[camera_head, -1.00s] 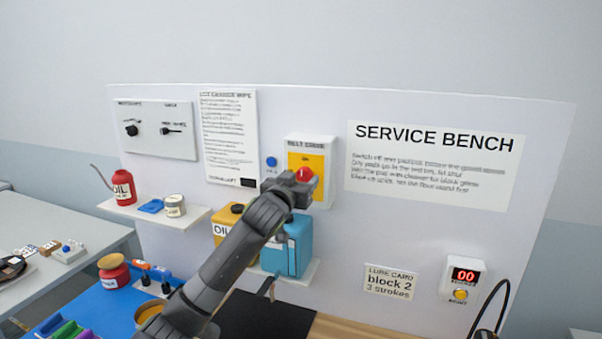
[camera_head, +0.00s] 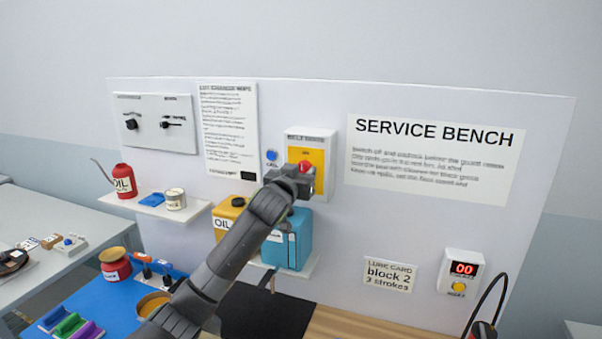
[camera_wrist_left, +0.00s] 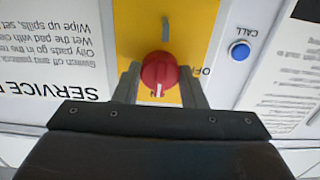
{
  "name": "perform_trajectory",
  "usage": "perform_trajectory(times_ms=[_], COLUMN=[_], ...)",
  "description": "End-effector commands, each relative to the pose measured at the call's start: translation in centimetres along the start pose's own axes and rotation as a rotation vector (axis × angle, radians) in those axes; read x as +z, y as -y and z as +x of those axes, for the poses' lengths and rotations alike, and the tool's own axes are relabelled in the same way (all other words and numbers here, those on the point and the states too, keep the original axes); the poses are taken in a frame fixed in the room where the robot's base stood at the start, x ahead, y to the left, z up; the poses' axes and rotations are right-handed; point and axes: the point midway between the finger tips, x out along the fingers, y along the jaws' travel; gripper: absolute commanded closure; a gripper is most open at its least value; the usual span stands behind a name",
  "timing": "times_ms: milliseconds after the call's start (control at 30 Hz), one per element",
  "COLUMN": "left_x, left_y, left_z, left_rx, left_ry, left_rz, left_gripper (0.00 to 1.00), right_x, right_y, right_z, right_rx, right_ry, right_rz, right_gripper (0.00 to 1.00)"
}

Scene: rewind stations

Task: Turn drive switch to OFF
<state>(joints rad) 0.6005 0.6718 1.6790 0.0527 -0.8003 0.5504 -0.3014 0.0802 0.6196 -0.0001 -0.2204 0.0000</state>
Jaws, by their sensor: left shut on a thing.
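The drive switch is a red round knob (camera_head: 305,167) on a yellow plate (camera_head: 293,157) in a white box on the upright panel. It also shows in the wrist view as a red knob (camera_wrist_left: 160,70) with a white mark, which points down in that upside-down picture, away from the partly hidden OFF label (camera_wrist_left: 196,71) at its right. My left gripper (camera_head: 303,178) is at the knob. In the wrist view its two fingers (camera_wrist_left: 160,82) stand on either side of the knob, shut on it. My right gripper is not in view.
A blue call button (camera_head: 271,155) is left of the switch box. A shelf below holds a yellow oil can (camera_head: 226,220) and a teal container (camera_head: 290,240). A red oil can (camera_head: 124,181) stands on another shelf. The panel right of the box carries a flat sign (camera_head: 433,160).

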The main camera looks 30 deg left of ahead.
Motion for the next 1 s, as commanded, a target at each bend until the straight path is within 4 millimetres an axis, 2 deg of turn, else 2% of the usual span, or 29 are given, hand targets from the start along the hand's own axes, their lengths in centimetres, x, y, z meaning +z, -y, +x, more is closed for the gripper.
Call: perform_trajectory(times_ms=[367,1000], left_x=[0.1,0.3], left_y=[0.0,0.0], left_z=[0.0,0.0], left_rx=[0.0,0.0], left_ry=[0.0,-0.001], left_rz=[-0.111,-0.688], left_gripper=[0.86,0.86], right_x=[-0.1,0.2], right_y=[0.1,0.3], right_z=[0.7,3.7], right_rx=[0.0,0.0], right_ry=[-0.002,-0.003], right_rz=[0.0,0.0], right_gripper=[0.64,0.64])
